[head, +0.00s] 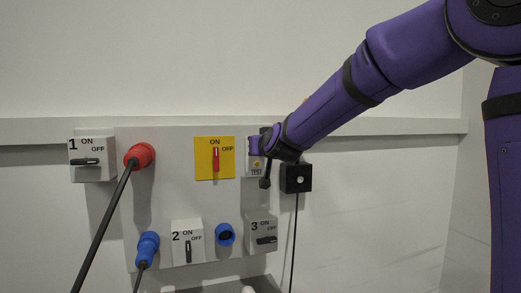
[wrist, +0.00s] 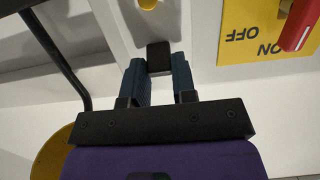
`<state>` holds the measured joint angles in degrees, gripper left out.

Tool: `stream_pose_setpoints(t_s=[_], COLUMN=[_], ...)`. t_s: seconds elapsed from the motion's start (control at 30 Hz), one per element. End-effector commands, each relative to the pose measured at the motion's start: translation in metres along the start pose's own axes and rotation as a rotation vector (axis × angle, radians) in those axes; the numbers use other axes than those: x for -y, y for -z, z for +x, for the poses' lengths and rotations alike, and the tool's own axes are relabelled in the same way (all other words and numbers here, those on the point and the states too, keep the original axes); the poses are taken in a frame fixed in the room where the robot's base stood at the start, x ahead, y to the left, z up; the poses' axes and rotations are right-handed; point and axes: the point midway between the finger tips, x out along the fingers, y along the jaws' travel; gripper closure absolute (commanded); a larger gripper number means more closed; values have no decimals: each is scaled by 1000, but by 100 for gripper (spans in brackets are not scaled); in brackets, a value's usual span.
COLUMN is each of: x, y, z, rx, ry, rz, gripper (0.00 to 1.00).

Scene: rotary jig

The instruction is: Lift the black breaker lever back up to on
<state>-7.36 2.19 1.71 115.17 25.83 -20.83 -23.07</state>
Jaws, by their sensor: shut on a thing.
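The breaker is a pale unit (head: 256,167) marked TEST with a yellow button, on the panel right of the yellow switch plate. Its black lever (wrist: 158,57) shows in the wrist view as a dark block between my fingertips, in front of the pale housing. My gripper (wrist: 159,72) is shut on this lever, one blue-grey finger on each side. In the head view my gripper (head: 260,146) is at the top of the breaker and hides the lever, so its angle cannot be read there. The breaker's yellow button (wrist: 147,4) also shows at the wrist view's top edge.
Left of the breaker is a yellow plate (head: 226,170) with a red switch (head: 215,159). A black box (head: 296,178) with a hanging cable is close on the right. A red plug (head: 139,156) is farther left.

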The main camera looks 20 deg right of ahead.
Motion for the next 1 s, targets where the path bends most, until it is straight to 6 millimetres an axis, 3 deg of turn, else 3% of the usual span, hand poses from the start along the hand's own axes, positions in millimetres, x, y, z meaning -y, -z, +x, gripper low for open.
stream_pose_setpoints(t_s=[0.77,0.8,0.9,1.0], x=[0,0,0,0], y=[4,4,3,3], z=[1,1,1,1], rx=[56,56,57,57], ry=[-1,-1,-1,-1], rz=[0,0,0,0], gripper=[98,68,49,49])
